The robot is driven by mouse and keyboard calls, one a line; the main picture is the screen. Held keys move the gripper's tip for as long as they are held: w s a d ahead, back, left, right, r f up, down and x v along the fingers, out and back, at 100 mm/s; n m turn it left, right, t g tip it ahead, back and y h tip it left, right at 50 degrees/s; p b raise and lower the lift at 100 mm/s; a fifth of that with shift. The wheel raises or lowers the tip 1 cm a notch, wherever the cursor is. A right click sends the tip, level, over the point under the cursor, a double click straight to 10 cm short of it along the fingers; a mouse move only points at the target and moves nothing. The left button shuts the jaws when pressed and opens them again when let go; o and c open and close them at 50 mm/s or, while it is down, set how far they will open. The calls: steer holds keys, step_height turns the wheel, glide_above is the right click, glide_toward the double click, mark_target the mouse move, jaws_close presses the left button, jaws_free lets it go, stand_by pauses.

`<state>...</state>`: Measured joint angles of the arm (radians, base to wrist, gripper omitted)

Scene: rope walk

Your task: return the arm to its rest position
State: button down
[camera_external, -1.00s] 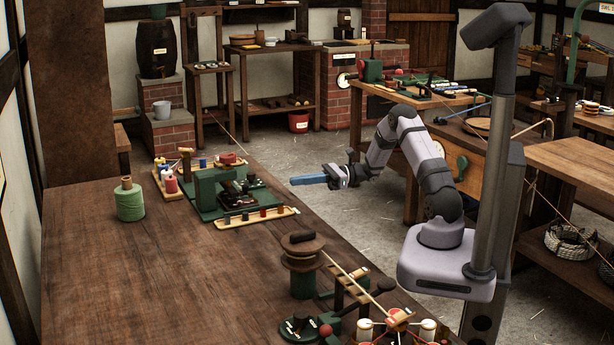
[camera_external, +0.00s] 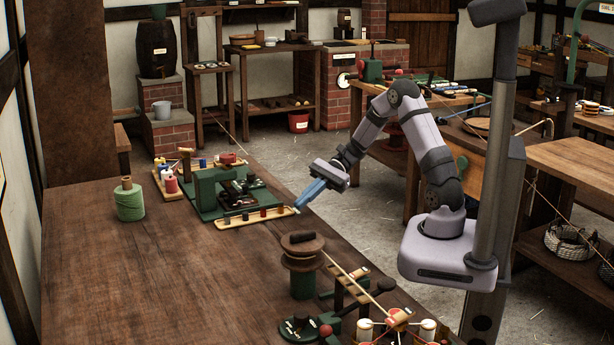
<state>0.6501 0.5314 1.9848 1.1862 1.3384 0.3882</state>
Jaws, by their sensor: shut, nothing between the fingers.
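My gripper (camera_external: 299,206) has blue fingers that are shut with nothing between them. It points down and to the left, close to the right end of the wooden strip tray (camera_external: 232,223) at the bench's right edge. I cannot tell whether the fingertips touch the bench or hang just above it. My arm is bent, with its elbow raised.
The dark bench (camera_external: 160,275) holds a green twine spool (camera_external: 129,203), a green machine (camera_external: 206,190) and a wooden reel (camera_external: 302,262) with a rope running right. A brick hearth (camera_external: 342,107) stands behind.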

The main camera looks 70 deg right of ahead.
steer(key=s+a+n+g, duration=0.1)
steer(key=s+a+n, duration=0.1)
steer(key=s+a+n+g+h+p, duration=0.1)
steer(key=s+a+n+g, duration=0.1)
steer(key=s, duration=0.1)
steer(key=s+a+r+n+g+h+p, duration=0.1)
steer(key=s+a+n, duration=0.1)
steer(key=s, duration=0.1)
steer(key=shift+s+a+r+g, duration=0.1)
steer(key=shift+s+g, duration=0.1)
steer(key=shift+g, duration=0.2)
steer(key=s+n+g+h+p, duration=0.1)
steer(key=s+n+g+h, duration=0.15)
steer(key=s+n, duration=0.3)
steer(key=s+d+f+n+t+h+b, duration=0.1)
steer(key=s+d+f+n+h+b, duration=0.1)
steer(key=s+f+n+h+b, duration=0.3)
steer(key=s+d+f+n+h+b, duration=0.1)
steer(key=f+n+h+b, duration=0.2)
steer(key=f, duration=0.4)
step_height(320, 180, up, 19)
steer(key=n+p, duration=0.1)
steer(key=p, duration=1.8)
steer(key=shift+w+y, duration=0.3)
steer(key=shift+y, duration=0.05)
steer(key=shift+d+f, duration=0.1)
